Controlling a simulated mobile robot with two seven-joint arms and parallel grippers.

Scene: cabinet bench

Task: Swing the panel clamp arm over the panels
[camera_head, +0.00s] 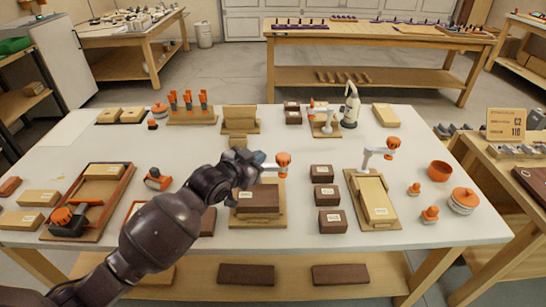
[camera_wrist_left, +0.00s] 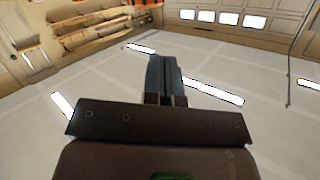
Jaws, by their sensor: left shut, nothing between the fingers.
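Dark brown panels (camera_head: 258,198) are stacked on a light wood base in front of my left gripper. A clamp with an orange knob (camera_head: 283,160) stands at the back right of that base. Its arm is partly hidden by my gripper, so I cannot tell which way it points. My left gripper (camera_head: 262,158) is shut and empty, above the back of the panels and just left of the orange knob. Whether it touches the clamp is unclear. In the left wrist view the closed fingers (camera_wrist_left: 165,75) point away over a pale surface. My right gripper is not in view.
A second clamp (camera_head: 380,153) stands behind a light panel board (camera_head: 376,197) on the right. Dark blocks (camera_head: 323,173) form a column between the two. A light wood holder (camera_head: 239,119) and a spray bottle (camera_head: 350,105) stand behind. An orange-rimmed tray (camera_head: 126,186) is left.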

